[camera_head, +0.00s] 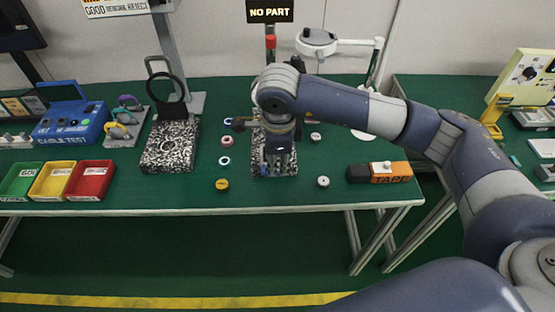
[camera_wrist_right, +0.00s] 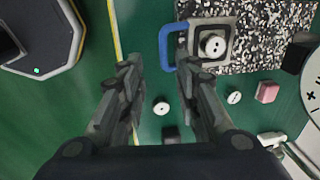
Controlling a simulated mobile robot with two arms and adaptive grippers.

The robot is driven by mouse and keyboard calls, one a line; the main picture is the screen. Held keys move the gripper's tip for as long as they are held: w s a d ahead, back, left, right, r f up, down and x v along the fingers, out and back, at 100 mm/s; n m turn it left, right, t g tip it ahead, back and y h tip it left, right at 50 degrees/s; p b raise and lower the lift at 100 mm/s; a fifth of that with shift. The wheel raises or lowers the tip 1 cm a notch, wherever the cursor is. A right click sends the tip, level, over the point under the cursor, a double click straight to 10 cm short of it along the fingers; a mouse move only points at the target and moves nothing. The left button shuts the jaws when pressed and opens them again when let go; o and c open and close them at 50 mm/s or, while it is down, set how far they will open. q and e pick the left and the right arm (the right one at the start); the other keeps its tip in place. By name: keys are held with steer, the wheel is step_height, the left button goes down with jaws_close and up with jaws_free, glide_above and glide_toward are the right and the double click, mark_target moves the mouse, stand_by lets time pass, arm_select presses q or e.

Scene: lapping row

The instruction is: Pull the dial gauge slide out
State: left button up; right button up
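The dial gauge slide (camera_wrist_right: 210,42) shows in the right wrist view as a grey frame with a blue U-shaped handle (camera_wrist_right: 168,44) on its left side. A round metal part sits in the frame. The slide lies at the edge of a speckled granite plate (camera_wrist_right: 270,35). The plate (camera_head: 289,168) shows in the head view under my right gripper (camera_head: 279,165), which hides the slide there. In the wrist view my right gripper (camera_wrist_right: 161,68) is open and empty. The handle is near its right fingertip; I cannot tell whether they touch. My left gripper is not in view.
Small round parts, including a yellow one (camera_head: 222,184) and a silver one (camera_head: 323,181), lie around the plate. An orange and black tape box (camera_head: 380,172) lies to the right. A second granite stand (camera_head: 168,150) and coloured bins (camera_head: 90,180) are at the left.

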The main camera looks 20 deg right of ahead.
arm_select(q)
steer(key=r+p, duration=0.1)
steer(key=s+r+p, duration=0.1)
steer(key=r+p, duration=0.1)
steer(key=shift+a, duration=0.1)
arm_select(e)
step_height(320, 180, up, 6)
steer(key=s, duration=0.1)
steer(key=shift+a+r, duration=0.15)
steer(key=shift+r, duration=0.1)
arm_select(q)
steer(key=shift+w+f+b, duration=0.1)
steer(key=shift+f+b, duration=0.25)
steer(key=shift+b, duration=0.1)
arm_select(e)
step_height(320, 180, up, 12)
steer(key=s, duration=0.2)
steer(key=shift+a, duration=0.3)
